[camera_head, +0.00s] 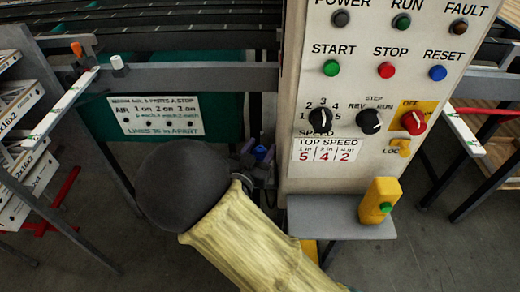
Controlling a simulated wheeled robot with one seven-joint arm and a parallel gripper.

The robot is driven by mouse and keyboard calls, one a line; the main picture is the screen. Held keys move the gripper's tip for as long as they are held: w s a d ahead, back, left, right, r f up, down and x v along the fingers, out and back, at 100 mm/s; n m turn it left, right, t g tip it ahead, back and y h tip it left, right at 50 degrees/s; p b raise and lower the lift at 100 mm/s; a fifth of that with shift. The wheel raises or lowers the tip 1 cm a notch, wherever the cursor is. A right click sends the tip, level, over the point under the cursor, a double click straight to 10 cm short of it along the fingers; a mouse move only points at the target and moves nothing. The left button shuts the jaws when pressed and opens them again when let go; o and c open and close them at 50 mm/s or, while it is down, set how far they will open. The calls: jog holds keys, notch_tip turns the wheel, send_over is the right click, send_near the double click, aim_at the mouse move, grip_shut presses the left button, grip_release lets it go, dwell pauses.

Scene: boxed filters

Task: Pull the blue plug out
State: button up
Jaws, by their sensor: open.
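A small blue piece, which looks like the blue plug (261,153), shows just left of the control panel, low beside its edge. My gripper (258,163) is at the same spot, small and dark grey, with its jaws open around or right beside the blue piece. I cannot tell whether they touch it. My forearm and dark round joint cover much of the view below and left of it, and what the plug sits in is hidden.
The control panel (376,160) with buttons and knobs stands close on the right. A grey shelf (325,222) below it holds a yellow pendant (380,201) with a green button. An orange plug (76,49) and a white plug (116,61) stand at left. Boxes fill the left edge.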

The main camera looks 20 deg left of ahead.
jog(key=shift+c, duration=0.5)
grip_shut()
jog(key=shift+r, duration=0.1)
jog(key=shift+r, duration=0.2)
jog(key=shift+r+p, duration=0.35)
jog(key=shift+p, duration=0.2)
jog(key=shift+r+p, duration=1.9)
jog(key=shift+r, duration=0.3)
notch_tip(320, 180, up, 9)
jog(key=p, duration=0.7)
